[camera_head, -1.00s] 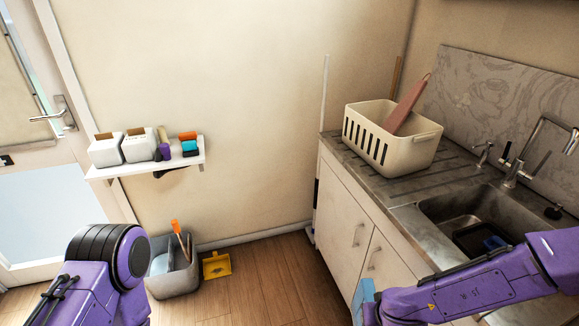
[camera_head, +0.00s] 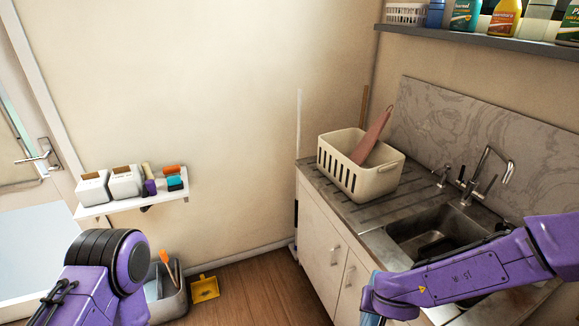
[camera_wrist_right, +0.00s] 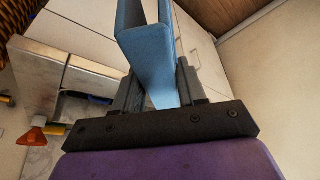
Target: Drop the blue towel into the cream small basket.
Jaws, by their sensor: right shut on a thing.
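A blue towel (camera_wrist_right: 146,45), folded and flat-sided, is between the fingers of my right gripper (camera_wrist_right: 155,80) in the right wrist view. The gripper is shut on it. In the head view only a small blue edge of the towel (camera_head: 372,284) shows beside my right arm, in front of the cabinet. A cream basket (camera_head: 376,182) with slots stands upright on the counter, beyond and above the towel. A smaller whitish basket (camera_head: 406,14) stands on the high shelf at top right. My left arm shows at lower left, but its gripper is out of view.
A pinkish-brown board (camera_head: 371,136) leans out of the cream basket. The sink (camera_head: 430,236) and its tap lie right of it. Several bottles stand on the upper shelf (camera_head: 480,42). A small wall shelf (camera_head: 130,205), a grey bin (camera_head: 168,302) and a yellow dustpan (camera_head: 204,289) are at left.

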